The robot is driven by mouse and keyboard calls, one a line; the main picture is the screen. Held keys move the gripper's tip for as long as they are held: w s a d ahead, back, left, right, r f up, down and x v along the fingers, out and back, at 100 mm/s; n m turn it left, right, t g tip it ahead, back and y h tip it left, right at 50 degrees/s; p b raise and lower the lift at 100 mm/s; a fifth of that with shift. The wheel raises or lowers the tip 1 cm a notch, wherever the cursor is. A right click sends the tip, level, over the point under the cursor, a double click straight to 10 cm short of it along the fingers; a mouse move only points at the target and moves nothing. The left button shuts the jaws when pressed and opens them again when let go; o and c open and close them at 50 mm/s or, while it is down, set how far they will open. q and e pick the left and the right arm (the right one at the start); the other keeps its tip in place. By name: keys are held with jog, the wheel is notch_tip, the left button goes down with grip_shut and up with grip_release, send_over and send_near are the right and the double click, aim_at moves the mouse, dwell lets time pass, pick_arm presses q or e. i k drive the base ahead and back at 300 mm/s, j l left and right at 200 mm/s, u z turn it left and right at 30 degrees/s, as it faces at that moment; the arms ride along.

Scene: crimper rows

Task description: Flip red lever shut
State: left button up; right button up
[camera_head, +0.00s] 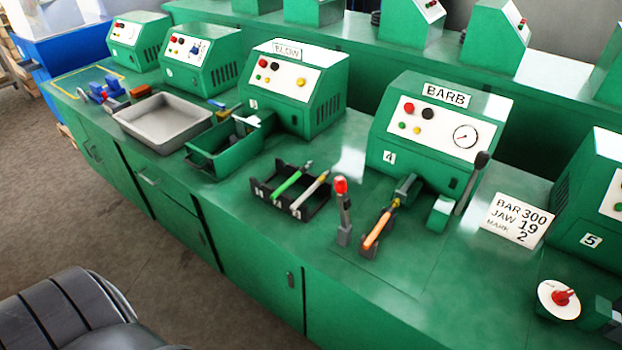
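A lever with a red knob (341,205) stands nearly upright on a small grey base on the green bench, in front of the BARB machine (440,125). To its right an orange-bodied piece (377,232) lies in a dark holder and points toward a grey block at the machine's front. A second lever with a black knob (472,183) leans at the machine's right side. Neither of my grippers is in view, and nothing touches the red lever.
A black rack (291,205) with a green and a pale tool stands left of the lever. A white card (517,219) and a red dial on a white disc (559,300) are to the right. The bench top (440,285) in front is clear.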

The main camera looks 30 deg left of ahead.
aim_at(344, 202)
jog(key=j, duration=0.75)
jog(key=k+j+z, duration=0.1)
jog(key=j, duration=0.65)
jog(key=i+j, duration=0.25)
